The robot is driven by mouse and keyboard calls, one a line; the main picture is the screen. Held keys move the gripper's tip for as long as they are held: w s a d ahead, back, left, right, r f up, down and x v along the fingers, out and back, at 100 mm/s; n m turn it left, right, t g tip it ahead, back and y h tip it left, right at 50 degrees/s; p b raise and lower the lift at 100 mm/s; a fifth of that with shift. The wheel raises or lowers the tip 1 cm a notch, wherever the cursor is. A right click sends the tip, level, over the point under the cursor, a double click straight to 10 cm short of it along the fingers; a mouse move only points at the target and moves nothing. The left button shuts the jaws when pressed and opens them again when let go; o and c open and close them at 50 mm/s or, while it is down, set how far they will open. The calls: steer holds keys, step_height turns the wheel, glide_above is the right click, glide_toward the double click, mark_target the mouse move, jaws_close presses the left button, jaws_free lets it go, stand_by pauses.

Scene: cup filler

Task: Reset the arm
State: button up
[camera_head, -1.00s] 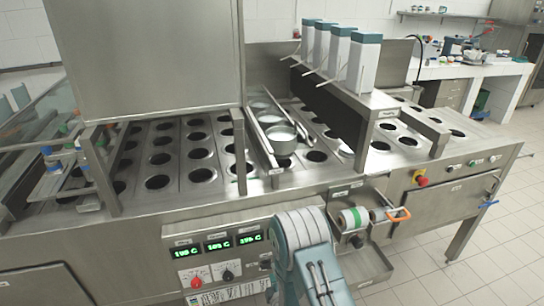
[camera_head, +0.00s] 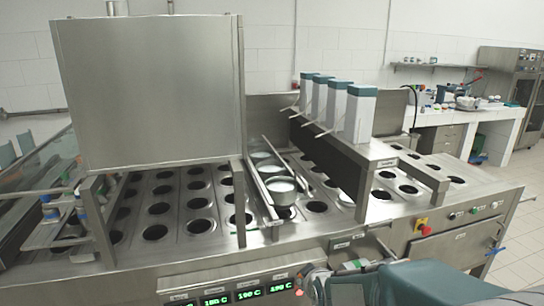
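My arm (camera_head: 425,284) shows as a teal and grey link along the bottom edge, right of centre, in front of the filling machine. It lies low and roughly sideways and covers part of the machine's front. I cannot make out my gripper or its fingers in this view. The filling machine (camera_head: 200,262) is a steel bench with rows of round cup holes.
Upright dispensers with teal lids (camera_head: 361,115) stand on the raised steel bridge. White bowls (camera_head: 281,186) sit in a rail in the middle. A red emergency button (camera_head: 421,222) is at the right front. Tiled floor (camera_head: 520,235) is clear at the right.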

steer(key=s+d+r+m+g, duration=0.1)
steer(key=s+d+r+m, duration=0.1)
steer(key=s, duration=0.6)
steer(key=s+d+r+m+g, duration=0.2)
steer(key=s+r+m, duration=0.1)
steer(key=s, duration=0.5)
steer(key=s+d+r+m+g+h, duration=0.1)
steer(key=s+d+r+m, duration=0.1)
steer(key=s+r, duration=0.3)
steer(key=s+m, duration=0.1)
steer(key=s, duration=0.3)
steer(key=shift+d+g, duration=0.25)
steer(key=shift+g, duration=0.15)
